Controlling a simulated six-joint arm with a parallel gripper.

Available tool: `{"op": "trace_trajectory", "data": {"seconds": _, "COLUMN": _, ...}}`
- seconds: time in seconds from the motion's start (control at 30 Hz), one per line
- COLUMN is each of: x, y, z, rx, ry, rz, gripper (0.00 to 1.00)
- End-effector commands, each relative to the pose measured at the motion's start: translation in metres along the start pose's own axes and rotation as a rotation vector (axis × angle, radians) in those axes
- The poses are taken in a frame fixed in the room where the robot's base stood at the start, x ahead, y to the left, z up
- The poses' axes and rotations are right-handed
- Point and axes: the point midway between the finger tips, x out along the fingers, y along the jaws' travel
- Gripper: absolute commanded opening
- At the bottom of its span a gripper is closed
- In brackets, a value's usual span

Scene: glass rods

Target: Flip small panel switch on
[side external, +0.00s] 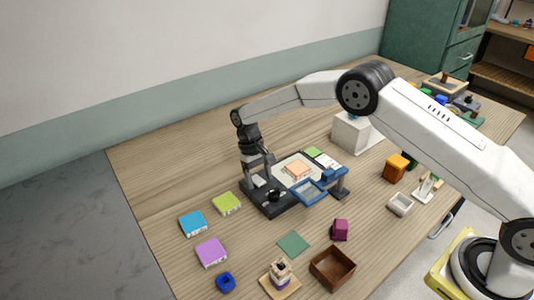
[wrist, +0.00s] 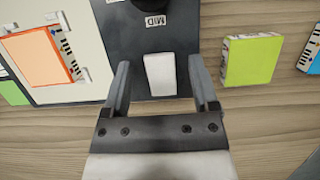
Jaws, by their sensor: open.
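A dark panel (side external: 283,208) lies on the wooden table, with a round black knob (side external: 275,195) on it. In the wrist view the panel (wrist: 142,42) carries a "MID" label (wrist: 153,20) and a plain white upright rectangle (wrist: 161,74), which looks like the small switch. Whether it is on or off cannot be told. My gripper (wrist: 158,64) is open and empty, its two fingers to the left and right of the white rectangle; contact cannot be made out. In the side view my gripper (side external: 257,178) points down over the panel's left end and hides the switch.
Beside the dark panel is a pale board with an orange block (side external: 298,169) and a blue handle-like frame (side external: 308,192). A lime block (side external: 227,203), blue block (side external: 193,223) and purple block (side external: 211,252) lie left. A brown open box (side external: 332,267) stands in front.

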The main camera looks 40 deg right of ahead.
Motion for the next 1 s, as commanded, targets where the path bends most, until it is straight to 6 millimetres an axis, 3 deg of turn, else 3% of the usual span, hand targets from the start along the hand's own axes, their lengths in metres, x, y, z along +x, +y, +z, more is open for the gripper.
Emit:
{"op": "trace_trajectory", "data": {"seconds": 0.27, "x": -0.012, "y": 0.000, "z": -0.001, "rx": 0.000, "ry": 0.003, "rz": 0.000, "gripper": 0.76}}
{"op": "trace_trajectory", "data": {"seconds": 0.7, "x": -0.065, "y": 0.000, "z": -0.001, "rx": 0.000, "ry": 0.002, "rz": 0.000, "gripper": 0.76}}
{"op": "trace_trajectory", "data": {"seconds": 1.0, "x": -0.078, "y": 0.000, "z": 0.000, "rx": 0.000, "ry": 0.000, "rz": 0.000, "gripper": 0.76}}
